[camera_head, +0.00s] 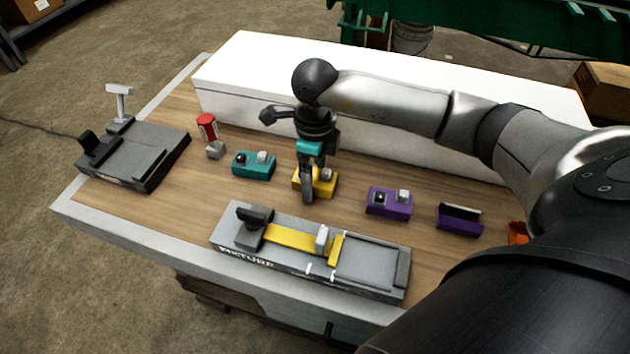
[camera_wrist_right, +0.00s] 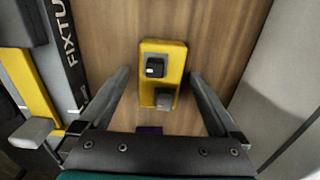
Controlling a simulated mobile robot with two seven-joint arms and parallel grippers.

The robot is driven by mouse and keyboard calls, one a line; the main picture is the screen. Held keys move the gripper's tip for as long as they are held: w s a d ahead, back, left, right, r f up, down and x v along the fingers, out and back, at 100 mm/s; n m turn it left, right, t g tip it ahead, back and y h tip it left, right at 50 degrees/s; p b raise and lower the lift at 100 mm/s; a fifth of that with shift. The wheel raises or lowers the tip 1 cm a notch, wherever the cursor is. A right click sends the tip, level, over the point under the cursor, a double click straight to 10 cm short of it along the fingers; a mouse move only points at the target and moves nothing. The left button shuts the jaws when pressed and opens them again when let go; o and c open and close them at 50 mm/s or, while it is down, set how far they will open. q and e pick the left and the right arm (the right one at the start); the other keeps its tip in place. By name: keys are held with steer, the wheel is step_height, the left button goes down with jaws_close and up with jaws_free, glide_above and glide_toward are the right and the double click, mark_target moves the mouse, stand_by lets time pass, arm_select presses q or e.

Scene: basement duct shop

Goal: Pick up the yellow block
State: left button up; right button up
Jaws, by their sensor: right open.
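The yellow block (camera_head: 326,187) lies on the wooden tabletop, in the row between a teal block and a purple block. In the right wrist view the yellow block (camera_wrist_right: 178,62) has a black knob and a grey knob on its top. My right gripper (camera_head: 308,198) is open and points down at the yellow block, hiding part of it in the head view. In the wrist view the fingers of this gripper (camera_wrist_right: 158,82) stand on either side of the block, with space on both sides. My left gripper is not in view.
A teal block (camera_head: 253,170), a purple block (camera_head: 390,210) and a purple holder (camera_head: 460,226) stand in the row. The grey fixture (camera_head: 375,267) lies in front. A red can (camera_head: 206,127) stands at left. A white box (camera_head: 225,108) runs behind the row.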

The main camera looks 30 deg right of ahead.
jaws_close()
stand_by(0.8)
